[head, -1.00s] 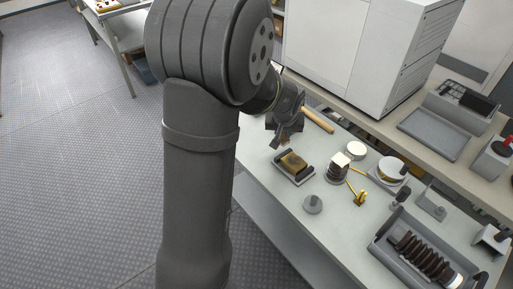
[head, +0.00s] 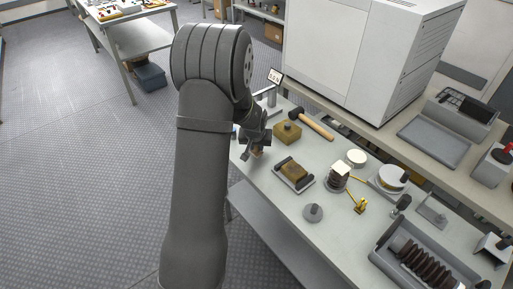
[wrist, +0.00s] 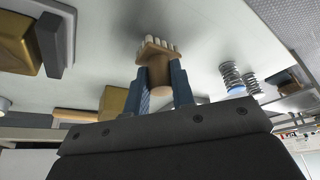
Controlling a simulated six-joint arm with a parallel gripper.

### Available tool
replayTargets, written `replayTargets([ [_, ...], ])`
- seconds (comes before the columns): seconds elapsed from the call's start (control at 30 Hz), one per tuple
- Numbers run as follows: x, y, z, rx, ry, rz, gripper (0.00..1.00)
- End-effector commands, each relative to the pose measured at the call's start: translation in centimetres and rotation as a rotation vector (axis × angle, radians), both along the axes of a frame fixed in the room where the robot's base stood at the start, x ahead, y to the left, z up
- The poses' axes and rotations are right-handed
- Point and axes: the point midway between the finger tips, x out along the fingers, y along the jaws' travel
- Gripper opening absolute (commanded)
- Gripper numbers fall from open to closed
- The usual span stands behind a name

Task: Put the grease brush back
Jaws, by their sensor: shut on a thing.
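My gripper (wrist: 159,88) is shut on the grease brush (wrist: 158,68), a brown wooden piece with a row of pale bristles at its outer end. In the wrist view the blue-grey fingers lie on both sides of its wooden part. In the head view my gripper (head: 254,150) is over the left end of the white bench, left of a brass-coloured block. The brush is mostly hidden there by the gripper. I cannot tell from these views whether its bristles touch the bench.
The brass-coloured block (head: 287,132) and a mallet (head: 316,125) lie right of my gripper. Springs (wrist: 232,77) stand to the right in the wrist view. A white cabinet (head: 345,50) rises behind.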

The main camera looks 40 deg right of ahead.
Motion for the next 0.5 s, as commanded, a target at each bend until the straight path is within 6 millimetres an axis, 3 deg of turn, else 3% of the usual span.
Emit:
replayTargets([
  [0.1,-0.02,-0.01,-1.04,0.0,-0.001,-0.001,0.04],
  [0.43,-0.04,-0.01,-1.34,0.0,0.0,-0.001,0.04],
  [0.47,-0.03,-0.01,-1.33,0.0,0.0,-0.001,0.26],
  [0.5,-0.03,-0.01,-1.3,0.0,0.0,-0.001,0.34],
])
